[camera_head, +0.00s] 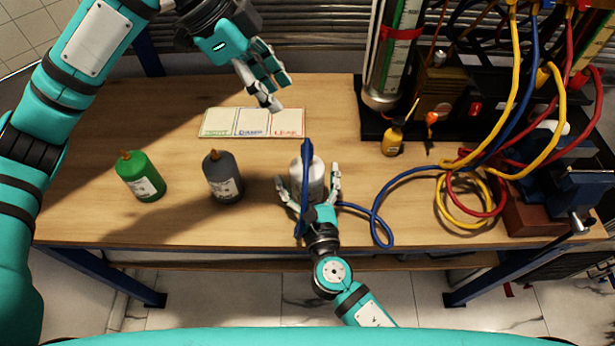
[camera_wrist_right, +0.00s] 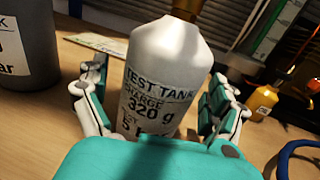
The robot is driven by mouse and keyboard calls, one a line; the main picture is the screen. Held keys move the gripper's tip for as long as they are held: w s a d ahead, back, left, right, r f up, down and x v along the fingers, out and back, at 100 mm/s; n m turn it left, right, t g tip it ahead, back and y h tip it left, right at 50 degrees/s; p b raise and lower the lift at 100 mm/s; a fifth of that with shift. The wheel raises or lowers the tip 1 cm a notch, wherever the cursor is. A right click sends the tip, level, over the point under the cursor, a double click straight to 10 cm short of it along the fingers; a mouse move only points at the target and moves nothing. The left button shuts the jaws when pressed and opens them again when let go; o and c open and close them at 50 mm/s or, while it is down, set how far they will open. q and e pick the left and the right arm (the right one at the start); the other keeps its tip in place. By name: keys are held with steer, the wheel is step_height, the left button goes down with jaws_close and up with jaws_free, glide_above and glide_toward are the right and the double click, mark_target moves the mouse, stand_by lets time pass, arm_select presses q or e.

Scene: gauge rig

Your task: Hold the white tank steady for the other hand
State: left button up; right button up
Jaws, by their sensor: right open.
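The white tank (camera_head: 318,177) stands upright near the table's front edge. In the right wrist view the white tank (camera_wrist_right: 167,75) shows a "TEST TANK" label, 320 g, and a brass fitting at its top. My right gripper (camera_head: 308,177) is open with its fingers on both sides of the tank. In the right wrist view the fingers (camera_wrist_right: 160,110) flank it; contact is unclear. My left gripper (camera_head: 278,92) hangs above the table behind the tank, near the card; its opening is hard to tell.
A dark grey tank (camera_head: 223,178) and a green tank (camera_head: 141,178) stand left. A labelled card (camera_head: 252,122) lies behind. A blue hose (camera_head: 380,222) runs from the right and passes across the white tank in the head view. A yellow bottle (camera_head: 392,142) and gauge rig (camera_head: 392,60) stand right.

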steer(key=shift+c, duration=0.4)
steer(key=c, duration=1.6)
steer(key=o, duration=1)
steer(key=c, duration=0.8)
